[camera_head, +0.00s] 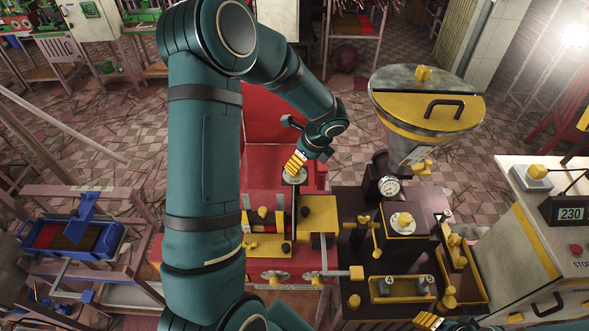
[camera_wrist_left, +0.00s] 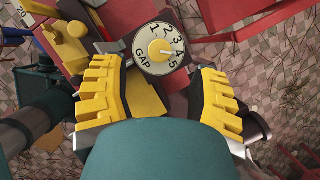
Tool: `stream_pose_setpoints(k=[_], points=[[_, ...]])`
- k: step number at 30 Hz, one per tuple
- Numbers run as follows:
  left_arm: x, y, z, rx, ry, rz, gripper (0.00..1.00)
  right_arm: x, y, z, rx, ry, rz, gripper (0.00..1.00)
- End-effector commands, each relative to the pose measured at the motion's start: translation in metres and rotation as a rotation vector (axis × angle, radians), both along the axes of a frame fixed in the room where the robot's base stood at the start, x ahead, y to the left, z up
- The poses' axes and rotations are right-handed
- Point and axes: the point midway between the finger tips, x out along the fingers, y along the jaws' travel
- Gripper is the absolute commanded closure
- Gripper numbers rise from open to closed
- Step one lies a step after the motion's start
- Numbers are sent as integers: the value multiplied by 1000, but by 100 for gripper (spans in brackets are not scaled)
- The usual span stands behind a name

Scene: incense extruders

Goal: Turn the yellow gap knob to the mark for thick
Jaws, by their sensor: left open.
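The yellow gap knob (camera_wrist_left: 157,48) sits at the centre of a white round dial (camera_wrist_left: 145,66) marked GAP with numbers 1 to 5. Its pointer is toward the right, near the 4; the exact setting is hard to read. No mark reading "thick" is legible. My left gripper (camera_wrist_left: 155,100) is open, its yellow fingers on either side of the view with the dial ahead between them, apart from the knob. In the head view the left gripper (camera_head: 296,163) is just above the dial (camera_head: 294,177). Yellow fingertips of my right gripper (camera_head: 430,321) show at the bottom edge; their opening is unclear.
The red extruder (camera_head: 280,235) carries the dial on a dark upright. A dark machine with a pressure gauge (camera_head: 390,187) and a large yellow-topped hopper (camera_head: 425,105) stand to the right. A control cabinet with a 230 display (camera_head: 570,213) is at far right.

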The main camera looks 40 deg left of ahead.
Motion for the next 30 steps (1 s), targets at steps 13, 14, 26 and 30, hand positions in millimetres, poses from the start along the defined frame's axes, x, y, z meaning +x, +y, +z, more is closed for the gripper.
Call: stream_pose_setpoints(k=[13,14,26,30], points=[[-2,23,-55,0,-1,2,40,0,0,-3,0,0,0,53],[-2,23,-56,-1,-1,2,40,0,0,-3,0,0,0,53],[-2,24,-58,-1,-1,1,66,0,0,-3,0,0,0,53],[-2,24,-58,-1,-1,1,100,0,0,-3,0,-1,0,53]])
